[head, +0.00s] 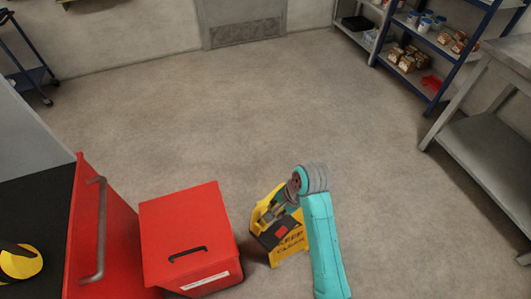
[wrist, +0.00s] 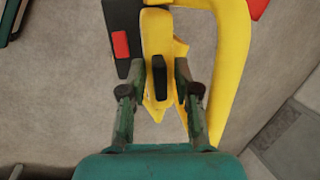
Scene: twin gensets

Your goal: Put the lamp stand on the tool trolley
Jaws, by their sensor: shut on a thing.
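The lamp stand appears as a yellow frame (head: 262,205) with black and red parts at the lower middle of the head view. It also shows in the wrist view as a curved yellow frame (wrist: 236,70) with a yellow middle part. My gripper (head: 272,212) reaches it from the right. In the wrist view my gripper (wrist: 160,78) is shut on its middle part, one finger on each side of a black piece. A red trolley with a black top (head: 40,215) and a side handle, likely the tool trolley, stands at left.
A red box (head: 185,225) with a slot stands between the red trolley and the lamp stand. A yellow and black object (head: 20,262) lies on the trolley top. A blue wheeled cart (head: 33,76), shelves (head: 432,85) and a grey bench (head: 480,150) stand farther off. The middle floor is clear.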

